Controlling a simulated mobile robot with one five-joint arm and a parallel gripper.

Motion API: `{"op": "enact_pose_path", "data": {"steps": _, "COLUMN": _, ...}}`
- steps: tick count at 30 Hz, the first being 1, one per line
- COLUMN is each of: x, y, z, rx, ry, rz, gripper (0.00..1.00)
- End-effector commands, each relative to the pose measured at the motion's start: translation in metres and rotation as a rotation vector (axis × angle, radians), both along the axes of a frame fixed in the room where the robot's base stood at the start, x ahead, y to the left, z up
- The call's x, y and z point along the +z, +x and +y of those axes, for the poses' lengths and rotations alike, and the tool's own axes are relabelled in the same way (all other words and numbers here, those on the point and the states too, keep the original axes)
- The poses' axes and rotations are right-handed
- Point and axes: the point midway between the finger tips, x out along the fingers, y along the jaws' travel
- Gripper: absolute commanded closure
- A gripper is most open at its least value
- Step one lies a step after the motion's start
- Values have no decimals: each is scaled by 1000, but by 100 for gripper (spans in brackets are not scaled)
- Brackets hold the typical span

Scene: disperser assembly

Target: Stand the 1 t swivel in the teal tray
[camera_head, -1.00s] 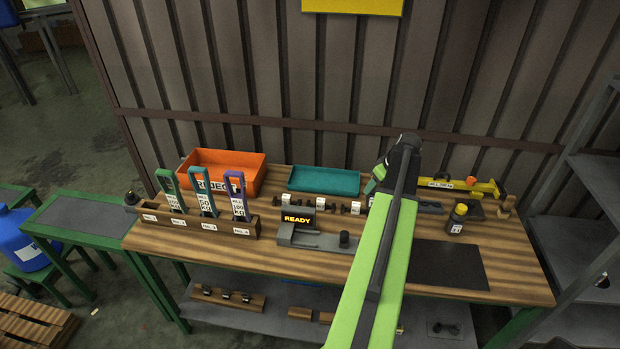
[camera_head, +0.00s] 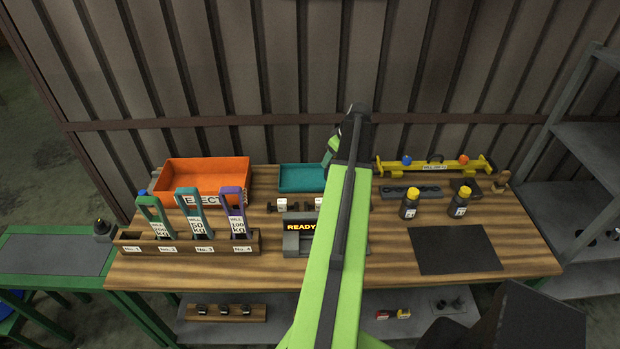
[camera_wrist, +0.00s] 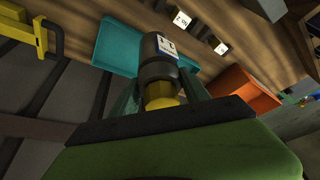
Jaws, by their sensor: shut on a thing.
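The teal tray (camera_head: 295,187) lies at the back of the bench, its right part hidden behind my arm in the head view; it also shows in the wrist view (camera_wrist: 113,48). My gripper (camera_wrist: 160,95) is shut on a dark cylindrical swivel (camera_wrist: 156,48) with a yellow end and a white label too small to read. The yellow end is between the fingers and the dark end points away, in front of part of the tray in the picture. In the head view the arm hides the held swivel. I cannot tell its height over the tray.
Two similar dark pieces with yellow tops (camera_head: 409,205) stand at the right by a black mat (camera_head: 453,249). An orange reject bin (camera_head: 205,178) is left of the tray. A small labelled row (camera_head: 282,205) and a READY display (camera_head: 300,227) stand in front of it.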

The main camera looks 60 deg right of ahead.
Motion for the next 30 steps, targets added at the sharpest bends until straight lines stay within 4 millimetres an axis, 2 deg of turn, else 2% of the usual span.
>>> {"op": "enact_pose_path", "data": {"steps": 8, "x": -5, "y": 16, "z": 4, "rx": 17, "ry": 0, "rz": -1, "gripper": 100}}
{"op": "enact_pose_path", "data": {"steps": 15, "x": -42, "y": 63, "z": -25, "rx": 24, "ry": -1, "rz": -2, "gripper": 100}}
{"op": "enact_pose_path", "data": {"steps": 21, "x": -66, "y": 100, "z": -49, "rx": 25, "ry": -1, "rz": -1, "gripper": 100}}
{"op": "enact_pose_path", "data": {"steps": 25, "x": -71, "y": 111, "z": -55, "rx": 26, "ry": 0, "rz": -1, "gripper": 100}}
{"op": "enact_pose_path", "data": {"steps": 30, "x": -71, "y": 113, "z": -55, "rx": 25, "ry": 0, "rz": -1, "gripper": 100}}
